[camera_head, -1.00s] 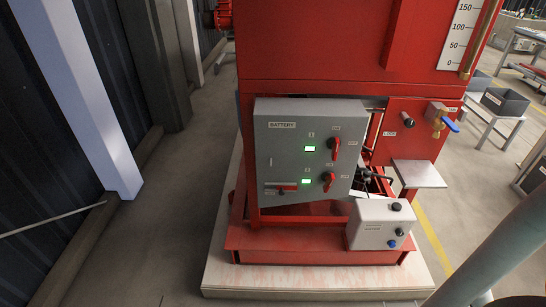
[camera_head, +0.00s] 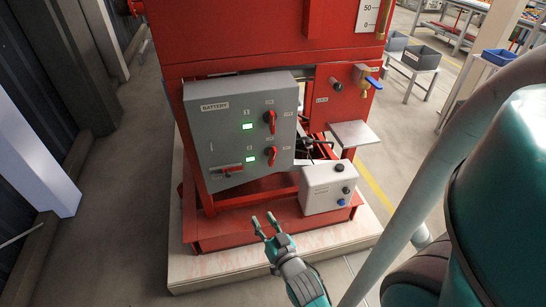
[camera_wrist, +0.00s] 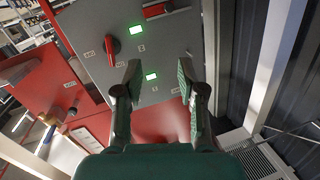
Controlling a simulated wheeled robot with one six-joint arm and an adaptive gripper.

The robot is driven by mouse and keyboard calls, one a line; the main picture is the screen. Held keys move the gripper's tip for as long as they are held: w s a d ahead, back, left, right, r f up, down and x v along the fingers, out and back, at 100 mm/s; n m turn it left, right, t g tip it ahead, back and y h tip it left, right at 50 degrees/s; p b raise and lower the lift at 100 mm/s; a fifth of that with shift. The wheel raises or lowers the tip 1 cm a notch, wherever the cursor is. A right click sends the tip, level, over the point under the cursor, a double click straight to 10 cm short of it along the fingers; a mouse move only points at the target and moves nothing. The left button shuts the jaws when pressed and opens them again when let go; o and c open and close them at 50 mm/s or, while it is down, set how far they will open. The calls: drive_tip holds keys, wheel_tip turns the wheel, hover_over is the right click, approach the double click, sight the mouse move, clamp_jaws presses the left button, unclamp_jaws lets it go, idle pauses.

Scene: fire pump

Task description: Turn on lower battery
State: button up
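The grey battery box (camera_head: 205,130) is on the red pump frame. Its lower battery switch (camera_head: 271,156) has a red handle, roughly upright, beside a lit green lamp (camera_head: 248,161). The upper red switch (camera_head: 270,121) also has a lit green lamp (camera_head: 247,126). The wrist view looks upside down; a red rotary handle, apparently the lower switch (camera_wrist: 111,46), shows left of the fingers. The upper switch is not visible there, probably behind the left finger. My gripper (camera_head: 265,221) is open and empty, before the box and apart from it; its fingers also show in the wrist view (camera_wrist: 160,72).
A red lever (camera_head: 226,168) sits at the box's lower left. A white control box (camera_head: 326,190) is at the lower right, beneath a small metal shelf (camera_head: 353,135). The red base frame (camera_head: 240,228) stands on a pale plinth. Floor to the left is clear.

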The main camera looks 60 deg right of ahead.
sight(274, 158)
drive_tip(key=w+d+r+m+h, duration=0.1)
drive_tip(key=w+d, duration=0.2)
drive_tip(key=d, duration=0.5)
drive_tip(key=w+d+r+m+g+h, duration=0.1)
drive_tip(key=w+d, duration=0.1)
drive_tip(key=d, duration=0.5)
drive_tip(key=w+d+r+m+g+h, duration=0.1)
drive_tip(key=w+d, duration=0.2)
drive_tip(key=d, duration=0.5)
drive_tip(key=shift+w+d+r, duration=0.2)
drive_tip(key=shift+w+d, duration=0.1)
drive_tip(key=shift+w, duration=0.05)
clamp_jaws()
